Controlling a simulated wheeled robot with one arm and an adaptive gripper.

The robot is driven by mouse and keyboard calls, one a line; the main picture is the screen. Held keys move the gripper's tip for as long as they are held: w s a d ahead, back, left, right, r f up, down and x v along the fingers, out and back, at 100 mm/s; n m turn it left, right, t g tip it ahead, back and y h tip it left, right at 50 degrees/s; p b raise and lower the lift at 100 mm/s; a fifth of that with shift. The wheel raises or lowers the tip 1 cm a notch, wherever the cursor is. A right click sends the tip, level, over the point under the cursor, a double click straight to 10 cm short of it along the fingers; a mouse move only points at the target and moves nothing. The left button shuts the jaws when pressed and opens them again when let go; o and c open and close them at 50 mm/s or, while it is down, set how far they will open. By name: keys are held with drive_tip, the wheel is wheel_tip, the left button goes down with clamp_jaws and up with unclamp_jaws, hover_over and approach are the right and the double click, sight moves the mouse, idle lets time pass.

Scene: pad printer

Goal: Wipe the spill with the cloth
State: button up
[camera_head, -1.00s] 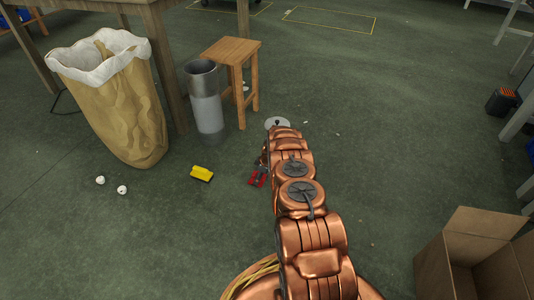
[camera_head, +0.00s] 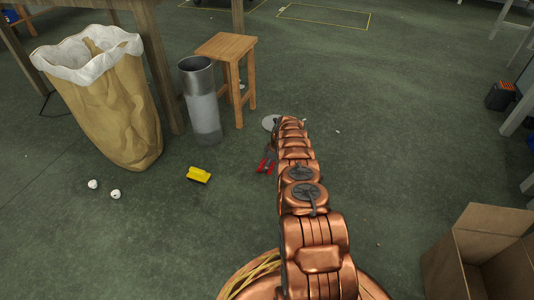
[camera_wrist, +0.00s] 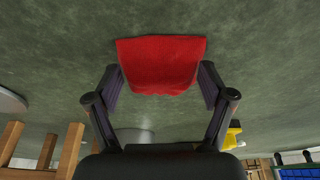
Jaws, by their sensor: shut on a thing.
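A red cloth (camera_wrist: 161,65) spans the two fingers of my gripper (camera_wrist: 161,86) in the wrist view, over green-grey floor. My gripper is shut on it. In the head view the cloth (camera_head: 265,165) is a small red patch low over the floor, left of my arm, which hides part of my gripper. A pale grey round patch (camera_head: 269,122) on the floor lies just beyond the cloth, partly behind my arm. I cannot tell whether it is the spill or a flat disc. A grey rounded shape (camera_wrist: 10,101) also shows at the left of the wrist view.
A yellow object (camera_head: 198,174) lies on the floor to the left. A metal cylinder (camera_head: 204,115), a wooden stool (camera_head: 228,48) and a tan sack (camera_head: 120,115) stand beyond it. Two white balls (camera_head: 115,194) lie near the sack. An open cardboard box (camera_head: 480,248) is at right.

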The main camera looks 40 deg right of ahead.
drive_tip(key=shift+w+a+r+p, duration=0.45)
drive_tip(key=shift+a+r, duration=0.05)
drive_tip(key=shift+a, duration=0.2)
drive_tip(key=shift+p+v, duration=0.65)
drive_tip(key=shift+v, duration=0.45)
drive_tip(key=shift+r+p, duration=1.55)
drive_tip(key=shift+r, duration=0.75)
drive_tip(key=shift+w, duration=0.1)
